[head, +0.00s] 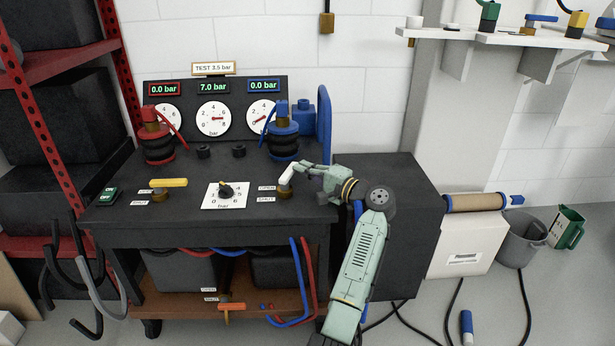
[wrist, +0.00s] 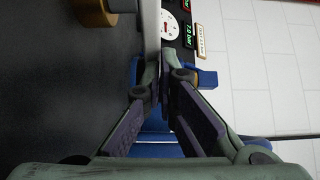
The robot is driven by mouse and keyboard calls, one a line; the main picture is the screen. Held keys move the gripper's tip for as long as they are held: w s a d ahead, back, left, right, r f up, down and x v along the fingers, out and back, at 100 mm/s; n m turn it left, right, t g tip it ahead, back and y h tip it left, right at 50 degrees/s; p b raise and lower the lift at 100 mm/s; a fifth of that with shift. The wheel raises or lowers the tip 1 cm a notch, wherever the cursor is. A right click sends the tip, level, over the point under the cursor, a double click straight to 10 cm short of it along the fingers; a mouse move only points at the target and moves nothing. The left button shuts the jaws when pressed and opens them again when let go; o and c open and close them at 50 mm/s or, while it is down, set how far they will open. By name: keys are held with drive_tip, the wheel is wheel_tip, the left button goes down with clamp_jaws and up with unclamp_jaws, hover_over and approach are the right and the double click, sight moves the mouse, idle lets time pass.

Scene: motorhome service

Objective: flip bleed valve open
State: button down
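A valve with a white lever (head: 287,173) and a brass body stands on the dark bench top, beside OPEN and SHUT labels. The lever is tilted upward to the right. My gripper (head: 304,173) is just right of it, close to the lever; I cannot tell if they touch. In the wrist view, my fingers (wrist: 166,72) come together and look shut, with no object clearly between them. The white lever (wrist: 150,26) shows just ahead of the left finger, and the brass body (wrist: 92,12) at the top left. I cannot read which valve is the bleed valve.
A yellow-handled valve (head: 168,183) and a dial knob (head: 226,190) are left on the bench (head: 120,215). An orange-handled valve (head: 232,306) is on the lower shelf. Behind stand a gauge panel (head: 190,100), a red-topped spring unit (head: 157,145) and a blue one (head: 283,140).

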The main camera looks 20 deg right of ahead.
drive_tip(key=shift+x, duration=1.05)
drive_tip(key=shift+w+f, duration=0.1)
drive_tip(key=shift+w, duration=0.1)
